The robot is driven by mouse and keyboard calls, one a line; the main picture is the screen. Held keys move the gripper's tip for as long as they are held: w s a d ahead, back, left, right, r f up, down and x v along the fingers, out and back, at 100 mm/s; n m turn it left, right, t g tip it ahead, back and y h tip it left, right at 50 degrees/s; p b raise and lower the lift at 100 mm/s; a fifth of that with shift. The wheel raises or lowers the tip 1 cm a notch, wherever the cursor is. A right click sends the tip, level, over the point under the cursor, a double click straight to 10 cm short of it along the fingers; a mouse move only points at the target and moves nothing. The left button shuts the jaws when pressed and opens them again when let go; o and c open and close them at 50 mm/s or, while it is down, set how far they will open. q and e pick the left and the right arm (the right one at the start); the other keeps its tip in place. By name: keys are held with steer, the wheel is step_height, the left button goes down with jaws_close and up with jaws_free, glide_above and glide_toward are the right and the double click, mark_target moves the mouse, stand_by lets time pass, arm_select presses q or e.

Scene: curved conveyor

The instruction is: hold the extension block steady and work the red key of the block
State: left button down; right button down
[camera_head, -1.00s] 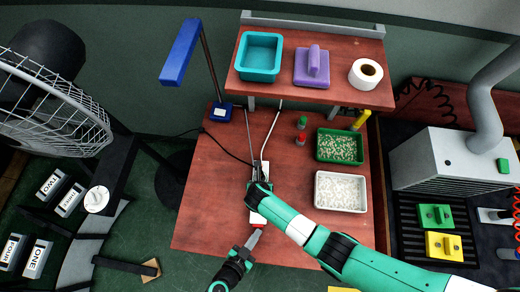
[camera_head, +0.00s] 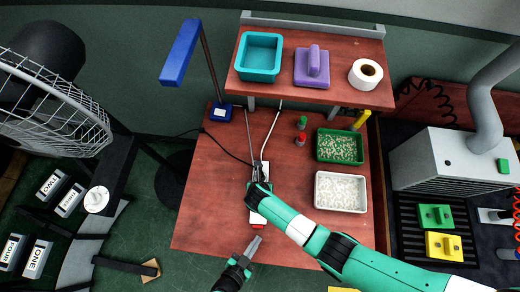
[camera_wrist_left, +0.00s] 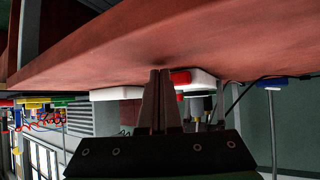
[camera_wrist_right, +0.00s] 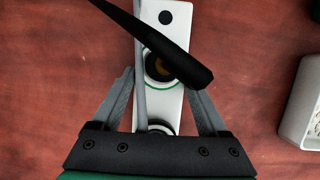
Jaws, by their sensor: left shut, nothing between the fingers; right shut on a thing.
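The white extension block (camera_head: 257,217) lies on the red-brown table, with the red key (camera_head: 256,232) at its near end. My right gripper (camera_head: 259,182) is shut on the block; in the right wrist view its fingers (camera_wrist_right: 165,90) sit on both sides of the white body (camera_wrist_right: 167,30), which has dark round sockets. My left gripper (camera_head: 256,243) is shut and empty, just in front of the red key and apart from it. In the left wrist view the shut fingertips (camera_wrist_left: 160,75) are beside the red key (camera_wrist_left: 181,77). My right arm hides the block's middle.
A dark bar (camera_wrist_right: 175,55) crosses over the block in the right wrist view.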

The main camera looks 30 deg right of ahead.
arm_select(q)
steer(key=shift+s+a, duration=0.7)
steer(key=shift+s, duration=0.3)
steer(key=shift+s+a, duration=0.65)
steer(key=shift+s, duration=0.3)
arm_select(e)
jaws_free()
